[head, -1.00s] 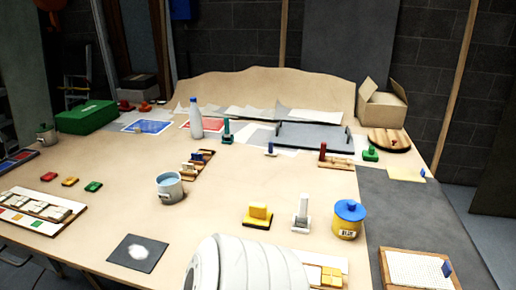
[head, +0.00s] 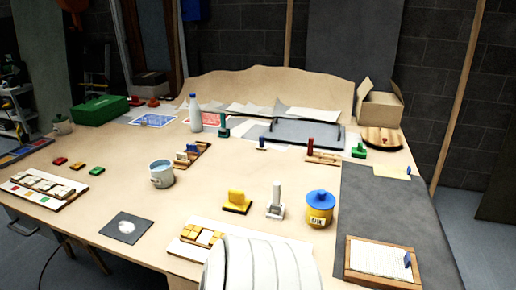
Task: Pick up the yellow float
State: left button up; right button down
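The yellow float (head: 237,200) stands on the tabletop near the middle front, with a yellow upper part on a dark and yellow base. Nothing holds it. It is just left of a white-grey float-like tool (head: 275,203) and behind a white panel with yellow tiles. A white ribbed part of my own body fills the bottom middle and covers part of that panel. Neither gripper is in view.
A yellow pot with a blue lid (head: 319,208) stands to the right. The panel with yellow tiles (head: 255,232) lies in front. A metal mug (head: 161,174) and a dark square mat (head: 127,226) are to the left. Tabletop left of the float is clear.

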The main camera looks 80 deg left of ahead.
aim_at(236, 202)
jog(key=u, duration=1.6)
